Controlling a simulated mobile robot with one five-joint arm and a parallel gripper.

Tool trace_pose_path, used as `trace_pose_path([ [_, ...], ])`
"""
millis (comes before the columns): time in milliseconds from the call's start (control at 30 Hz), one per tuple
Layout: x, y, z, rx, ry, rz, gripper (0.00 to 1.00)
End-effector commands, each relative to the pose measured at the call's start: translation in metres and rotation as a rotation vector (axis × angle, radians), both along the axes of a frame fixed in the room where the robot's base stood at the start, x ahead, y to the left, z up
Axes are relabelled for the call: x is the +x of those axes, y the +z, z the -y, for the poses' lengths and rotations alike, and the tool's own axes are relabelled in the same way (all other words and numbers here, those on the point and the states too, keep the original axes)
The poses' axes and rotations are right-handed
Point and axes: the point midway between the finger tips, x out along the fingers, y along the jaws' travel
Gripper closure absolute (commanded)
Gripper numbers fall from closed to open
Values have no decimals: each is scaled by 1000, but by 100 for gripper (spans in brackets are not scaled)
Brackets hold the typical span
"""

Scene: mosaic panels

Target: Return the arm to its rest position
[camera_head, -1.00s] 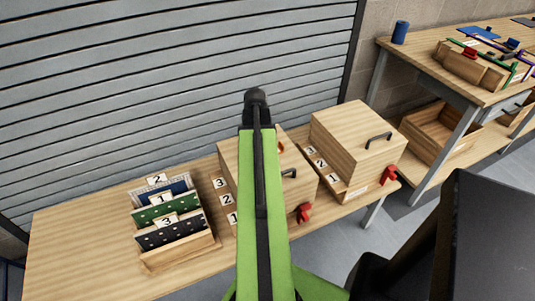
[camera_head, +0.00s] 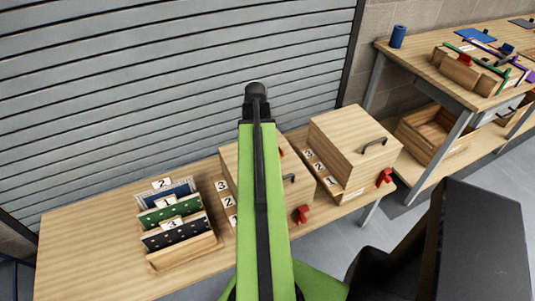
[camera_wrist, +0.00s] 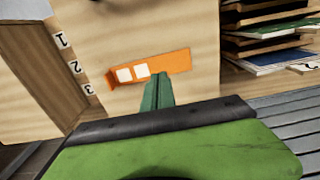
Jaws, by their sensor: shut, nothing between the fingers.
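My green arm (camera_head: 258,205) stretches up the middle of the head view over the workbench, with a dark joint at its far end. My gripper itself is hidden there. In the wrist view my gripper (camera_wrist: 157,90) shows as narrow green fingers, shut and empty. They point at the side of a wooden box, just below an orange strip (camera_wrist: 165,66) with two white squares. I cannot tell whether the fingertips touch the box.
Two wooden boxes, the right one (camera_head: 352,145) clear and the left one (camera_head: 233,160) partly behind my arm, stand on the bench (camera_head: 85,235). A rack (camera_head: 185,252) holds numbered panels at left. A second bench (camera_head: 455,85) stands at right.

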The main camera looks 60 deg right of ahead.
Motion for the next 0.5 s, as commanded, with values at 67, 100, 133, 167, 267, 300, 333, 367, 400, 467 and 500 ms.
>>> trace_pose_path([
  [67,0,12,0,0,0,0,100],
  [100,0,16,0,0,0,0,100],
  [133,0,18,0,0,0,0,100],
  [167,0,20,0,0,0,0,100],
  [267,0,19,0,0,0,0,100],
  [300,0,18,0,0,0,0,100],
  [333,0,18,0,0,0,0,100],
  [367,0,18,0,0,0,0,100],
  [400,0,18,0,0,0,0,100],
  [467,0,18,0,0,0,0,100],
  [500,0,18,0,0,0,0,100],
])
